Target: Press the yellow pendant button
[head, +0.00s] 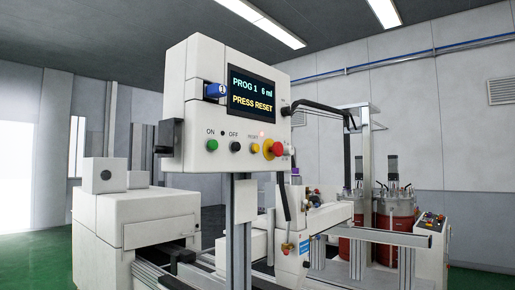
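The pendant (186,82) is a white box on a grey post, upright in the middle of the head view. Its yellow button (255,148) sits on the lower front under a RESET label, between a black button (235,146) marked OFF and a red mushroom button (277,148) on a yellow base. A green button (212,145) marked ON is at the left. The screen (257,92) reads "PROG 1 6 ml" and "PRESS RESET". A small light (262,134) glows above the yellow button. Nothing covers the yellow button. Neither of my grippers is in view.
A blue key-like piece (215,90) sticks out left of the screen. A black bracket (169,137) juts from the pendant's left side. White conveyor machinery (160,217) stands below and behind. Red tanks (396,215) stand at the right. A black hose (318,106) runs right.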

